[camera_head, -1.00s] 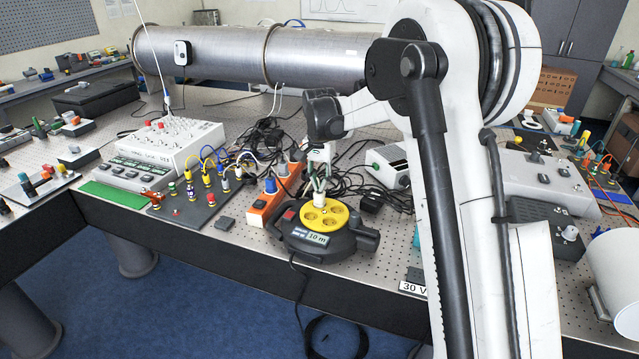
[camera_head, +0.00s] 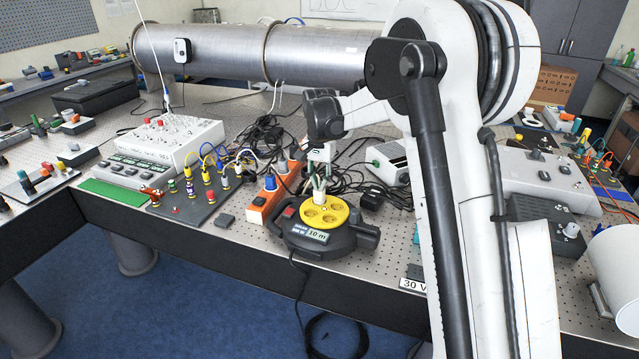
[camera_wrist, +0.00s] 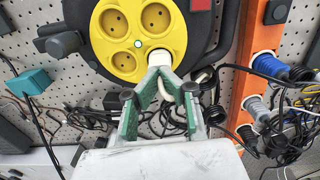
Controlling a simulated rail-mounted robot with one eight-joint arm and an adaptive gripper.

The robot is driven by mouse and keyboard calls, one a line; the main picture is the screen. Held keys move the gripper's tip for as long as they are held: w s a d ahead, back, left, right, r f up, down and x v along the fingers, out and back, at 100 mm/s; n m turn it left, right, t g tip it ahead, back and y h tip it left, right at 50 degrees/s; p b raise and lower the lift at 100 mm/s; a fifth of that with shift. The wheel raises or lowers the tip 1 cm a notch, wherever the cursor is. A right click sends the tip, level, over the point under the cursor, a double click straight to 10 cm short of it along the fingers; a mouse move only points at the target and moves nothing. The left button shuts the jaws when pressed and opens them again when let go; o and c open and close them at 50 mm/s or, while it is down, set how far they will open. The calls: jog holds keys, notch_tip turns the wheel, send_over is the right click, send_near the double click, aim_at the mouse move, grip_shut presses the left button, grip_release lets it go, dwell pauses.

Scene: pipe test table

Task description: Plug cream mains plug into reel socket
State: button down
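The cable reel (camera_head: 325,240) is black with a yellow socket face (camera_head: 333,213), and stands near the table's front edge. The cream mains plug (camera_wrist: 159,58) is at the lower right socket position of the yellow face in the wrist view, and covers it. In the head view the plug (camera_head: 319,197) stands upright at the back of the face. Whether it is fully seated I cannot tell. My gripper (camera_wrist: 161,73) points at the face, its green-grey fingers shut on the plug. The plug's pale cable hangs between the fingers. The other visible sockets are empty.
An orange power strip (camera_head: 262,208) with blue and grey plugs stands close left of the reel. Tangled black cables lie behind the reel. A plate with coloured terminals (camera_head: 190,205) is further left. A grey box (camera_head: 392,163) stands behind, to the right.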

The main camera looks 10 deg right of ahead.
jog(key=shift+r, duration=0.1)
jog(key=shift+r+p, duration=1.4)
jog(key=shift+r, duration=2)
jog(key=shift+s+r, duration=0.15)
jog(key=s+r+n+t+b, duration=0.2)
jog(key=s+r, duration=0.1)
jog(key=s, duration=0.7)
jog(key=s+r+n+t+b, duration=0.1)
jog(key=s+r+t+b, duration=0.2)
jog(key=s, duration=0.7)
jog(key=s+f+n+t+b, duration=0.1)
jog(key=s+f, duration=0.3)
jog(key=s, duration=0.5)
jog(key=s+f+n+t+b, duration=0.1)
jog(key=s+f+n+b, duration=0.2)
jog(key=s, duration=0.6)
jog(key=shift+s+f, duration=0.4)
jog(key=shift+f, duration=0.45)
